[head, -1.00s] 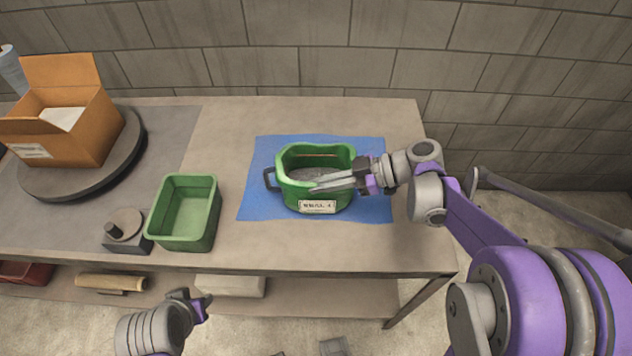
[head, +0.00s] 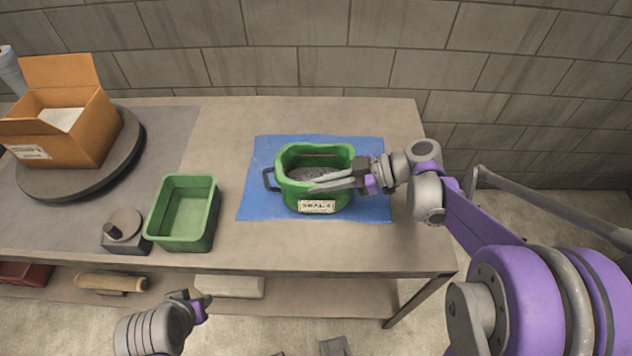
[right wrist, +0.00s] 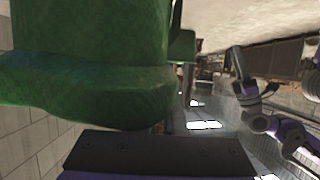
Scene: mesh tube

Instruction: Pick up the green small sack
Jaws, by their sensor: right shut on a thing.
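The green small sack (head: 289,197) stands upright on a blue mat (head: 259,206). It has an open top with grey contents, a dark handle on its left and a white label on its front. My right gripper (head: 318,185) reaches in from the right and is shut on the sack near its rim. In the right wrist view the green sack (right wrist: 95,50) fills the upper left, close to the gripper, whose fingertips I cannot make out there. My left gripper (head: 203,303) is low in front of the table, away from the sack; its jaws are too small to judge.
An empty green bin (head: 185,212) stands left of the mat, beside a small grey device (head: 126,228). An open cardboard box (head: 82,130) sits on a round turntable (head: 80,187) at the far left. The table right of the mat is partly clear.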

